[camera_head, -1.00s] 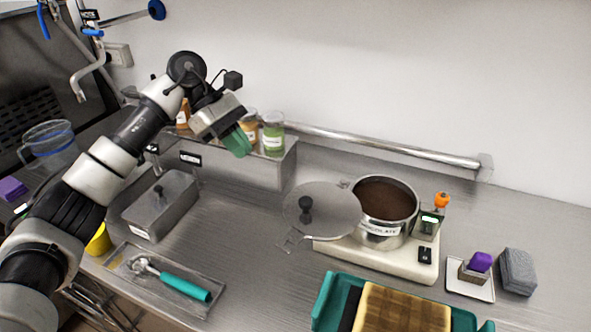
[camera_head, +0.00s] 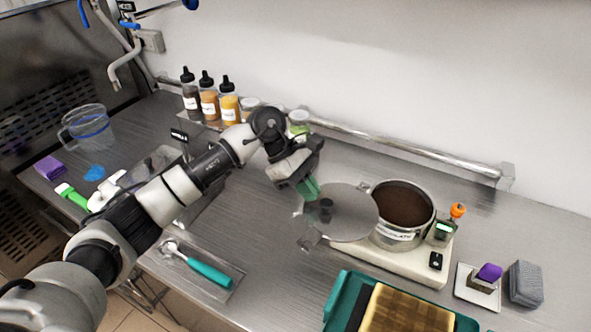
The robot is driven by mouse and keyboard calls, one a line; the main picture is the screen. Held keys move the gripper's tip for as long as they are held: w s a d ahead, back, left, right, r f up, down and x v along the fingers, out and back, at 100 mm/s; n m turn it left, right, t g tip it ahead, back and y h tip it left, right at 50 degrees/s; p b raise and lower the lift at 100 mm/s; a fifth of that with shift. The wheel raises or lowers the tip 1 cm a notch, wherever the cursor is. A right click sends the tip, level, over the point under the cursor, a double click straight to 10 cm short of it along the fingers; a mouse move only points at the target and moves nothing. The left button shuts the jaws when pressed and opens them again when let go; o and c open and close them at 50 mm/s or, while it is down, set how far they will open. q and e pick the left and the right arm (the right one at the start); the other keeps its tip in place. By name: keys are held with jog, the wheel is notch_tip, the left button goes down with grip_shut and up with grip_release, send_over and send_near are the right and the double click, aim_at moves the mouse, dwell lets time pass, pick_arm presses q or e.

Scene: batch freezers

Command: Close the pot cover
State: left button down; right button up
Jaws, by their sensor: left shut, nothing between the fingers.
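The pot (camera_head: 402,236) is a steel pot of dark brown chocolate on a white base (camera_head: 392,262), at the right of centre in the head view. Its round grey cover (camera_head: 352,212) sticks out to the left of the pot, leaving most of the chocolate uncovered. A dark knob (camera_head: 325,207) stands on the cover. My left gripper (camera_head: 312,197), with green fingers, is shut and empty. It is at the cover's left edge, close to the knob; I cannot tell whether it touches. My right gripper is not in view.
A teal tray with a waffle-like slab (camera_head: 405,312) stands in front of the pot. A scoop with a teal handle (camera_head: 208,272) lies in a tray at the left. Sauce bottles (camera_head: 208,103) stand at the back. A purple-topped block (camera_head: 488,273) and grey sponge (camera_head: 525,284) lie at the right.

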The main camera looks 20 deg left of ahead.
pick_arm(q)
jog(key=shift+s+d, duration=0.1)
jog(key=shift+d, duration=0.15)
jog(key=shift+f, duration=0.15)
